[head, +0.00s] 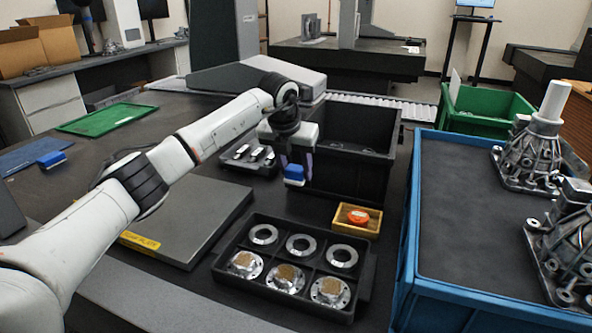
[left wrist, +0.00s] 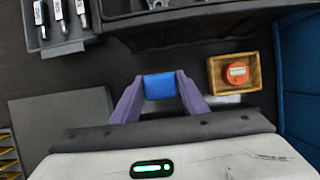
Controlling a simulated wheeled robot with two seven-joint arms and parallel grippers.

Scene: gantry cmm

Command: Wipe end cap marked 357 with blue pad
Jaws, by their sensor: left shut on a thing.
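My left gripper (head: 297,168) is shut on a blue pad (head: 294,178). It holds the pad in the air in front of the deep black bin. In the left wrist view the pad (left wrist: 160,86) sits between the two purple fingers. A black compartment tray (head: 285,247) stands below and nearer. Its back row holds plain metal rings (head: 301,245). Its front row holds round metal caps with brownish patches (head: 286,278). I cannot read the number 357 on any of them. My right gripper is not in view.
A black bin (head: 345,160) is behind; a blue crate (head: 409,255) with castings is right. A grey plate (head: 190,220) lies left. Another blue block (head: 51,158) lies far left.

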